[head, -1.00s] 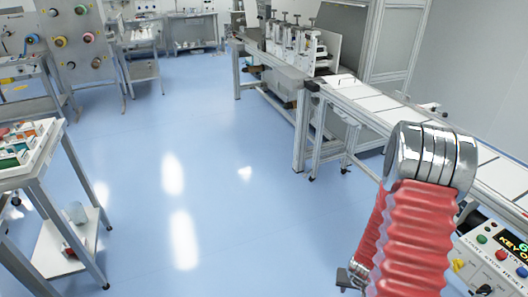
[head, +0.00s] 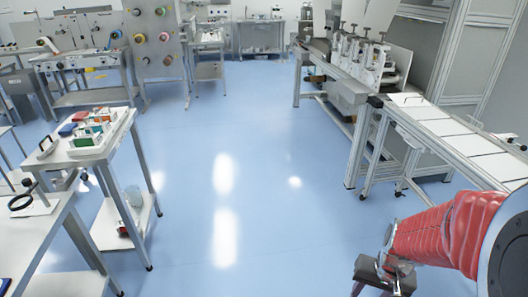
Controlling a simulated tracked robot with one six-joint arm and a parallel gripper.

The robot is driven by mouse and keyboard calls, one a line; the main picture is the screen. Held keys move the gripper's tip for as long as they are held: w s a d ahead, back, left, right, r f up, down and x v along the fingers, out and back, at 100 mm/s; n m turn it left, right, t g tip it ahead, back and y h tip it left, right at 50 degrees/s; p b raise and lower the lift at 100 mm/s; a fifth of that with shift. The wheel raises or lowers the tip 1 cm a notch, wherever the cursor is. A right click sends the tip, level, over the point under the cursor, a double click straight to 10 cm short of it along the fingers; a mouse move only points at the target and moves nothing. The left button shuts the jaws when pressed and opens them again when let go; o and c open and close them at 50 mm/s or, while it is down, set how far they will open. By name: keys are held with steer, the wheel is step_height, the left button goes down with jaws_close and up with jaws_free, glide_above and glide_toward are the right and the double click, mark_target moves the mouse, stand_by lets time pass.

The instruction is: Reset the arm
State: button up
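My arm, in a red ribbed sleeve (head: 435,238), comes in from the lower right of the head view. A large pale metal joint shows at the right edge. The sleeve runs left to a metal bracket. Below it is my gripper (head: 381,279), a dark grey block hanging over the blue floor near the bottom edge. Its lower end is cut off by the frame, so I cannot tell whether its fingers are open or shut. I see nothing held in it.
A long converter line with a pale conveyor (head: 455,135) runs along the right, close to my arm. A cart (head: 95,155) with coloured boxes and a bench (head: 35,235) stand at the left. The blue floor (head: 230,200) between them is clear.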

steer(key=s+a+r+n+t, duration=0.2)
steer(key=a+r, duration=0.3)
steer(key=r, duration=0.5)
steer(key=s+a+r+n+t, duration=0.2)
steer(key=a+r, duration=0.4)
steer(key=r, duration=0.5)
steer(key=shift+s+t, duration=0.3)
steer(key=shift+s, duration=0.3)
steer(key=shift+c, duration=0.6)
steer(key=shift+c, duration=0.8)
steer(key=shift+d, duration=0.1)
